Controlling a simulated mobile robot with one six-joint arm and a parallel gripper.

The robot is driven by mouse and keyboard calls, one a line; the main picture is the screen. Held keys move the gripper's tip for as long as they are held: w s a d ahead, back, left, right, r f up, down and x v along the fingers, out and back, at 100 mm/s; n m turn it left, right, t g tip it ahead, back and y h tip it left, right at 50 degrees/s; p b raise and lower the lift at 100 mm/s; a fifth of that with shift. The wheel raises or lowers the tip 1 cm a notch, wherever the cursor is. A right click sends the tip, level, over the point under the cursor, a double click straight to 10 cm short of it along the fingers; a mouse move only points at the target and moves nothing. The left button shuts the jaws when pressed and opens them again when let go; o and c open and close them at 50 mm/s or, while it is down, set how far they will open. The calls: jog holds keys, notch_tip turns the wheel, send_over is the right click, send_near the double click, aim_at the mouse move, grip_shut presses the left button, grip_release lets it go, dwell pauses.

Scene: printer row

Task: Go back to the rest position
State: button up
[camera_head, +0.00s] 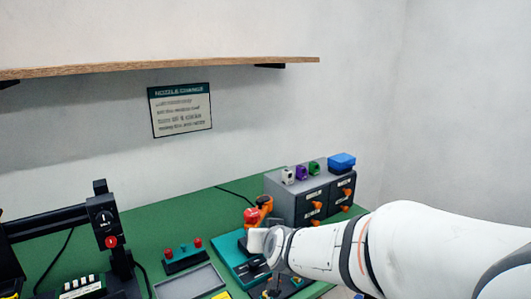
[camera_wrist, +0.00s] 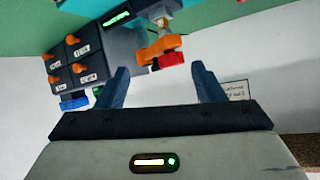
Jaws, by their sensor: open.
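My gripper (camera_wrist: 160,70) shows in the wrist view with its two blue-grey fingers spread apart. The gap between them is empty. Beyond the fingertips is an orange and red device (camera_wrist: 160,52), which does not appear to touch them. In the head view my white arm reaches in from the right edge over the green bench (camera_head: 215,212). The arm's end is close in front of the orange and red device (camera_head: 257,213), and the fingers cannot be made out there.
A grey drawer cabinet (camera_head: 290,208) with orange handles stands behind the arm, with small coloured items and a blue box (camera_head: 342,161) on top. A black printer frame (camera_head: 108,230), a red-knobbed block (camera_head: 184,256) and a grey tray (camera_head: 190,283) are left. A wooden shelf (camera_head: 160,67) hangs above.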

jog(key=s+d+g+h+p, duration=0.1)
jog(key=s+d+g+p, duration=0.1)
jog(key=s+d+g, duration=0.2)
jog(key=s+d+g+h+p, duration=0.2)
jog(key=s+d+g, duration=0.3)
jog(key=s+d, duration=0.6)
jog(key=s, duration=0.7)
jog(key=shift+s+m, duration=0.2)
jog(key=shift+m, duration=0.2)
jog(key=shift+f, duration=0.1)
jog(key=shift+c, duration=0.5)
